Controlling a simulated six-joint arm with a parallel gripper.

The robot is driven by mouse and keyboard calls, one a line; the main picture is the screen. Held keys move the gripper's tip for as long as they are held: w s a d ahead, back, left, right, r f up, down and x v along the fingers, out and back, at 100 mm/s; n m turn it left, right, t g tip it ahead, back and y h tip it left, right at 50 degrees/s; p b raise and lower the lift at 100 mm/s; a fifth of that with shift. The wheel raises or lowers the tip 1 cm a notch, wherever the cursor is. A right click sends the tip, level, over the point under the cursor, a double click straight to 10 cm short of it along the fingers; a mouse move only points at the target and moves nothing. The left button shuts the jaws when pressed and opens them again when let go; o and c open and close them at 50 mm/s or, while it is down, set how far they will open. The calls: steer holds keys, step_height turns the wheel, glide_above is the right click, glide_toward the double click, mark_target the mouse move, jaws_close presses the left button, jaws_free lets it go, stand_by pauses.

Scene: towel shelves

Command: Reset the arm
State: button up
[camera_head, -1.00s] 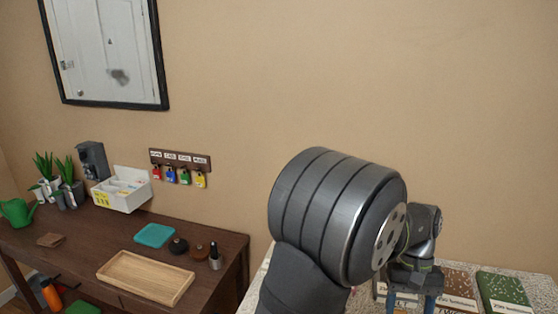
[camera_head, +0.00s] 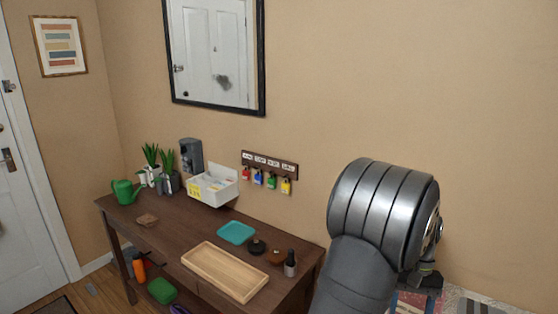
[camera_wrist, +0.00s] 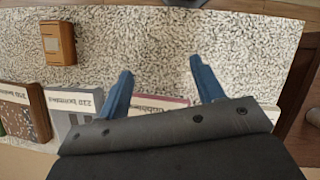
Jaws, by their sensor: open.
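My gripper (camera_wrist: 163,88) shows in the wrist view with its two blue fingers spread apart over a speckled surface (camera_wrist: 150,40). Nothing is between the fingers.
In the wrist view an orange-brown box (camera_wrist: 58,43) lies at upper left, and several labelled sample boxes line the lower left. In the head view a dark wooden table (camera_head: 160,235) holds a wooden tray (camera_head: 225,271), a white organiser (camera_head: 213,187) and a green watering can (camera_head: 124,191).

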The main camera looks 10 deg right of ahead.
steer(key=w+a+f+n, duration=0.1)
steer(key=w+a, duration=0.4)
steer(key=w+a+f+n, duration=0.1)
steer(key=w+a, duration=0.4)
steer(key=a, duration=0.1)
steer(key=w+a+f+h, duration=0.1)
steer(key=w+a, duration=0.4)
steer(key=a, duration=0.1)
steer(key=shift+w+n, duration=0.4)
steer(key=shift+d, duration=0.1)
steer(key=s+d+r+m+y, duration=0.1)
steer(key=s+d+r+m, duration=0.1)
steer(key=s+d, duration=1.2)
steer(key=shift+s+d+r+m, duration=0.2)
steer(key=shift+d+r+m, duration=0.15)
steer(key=shift+d, duration=0.55)
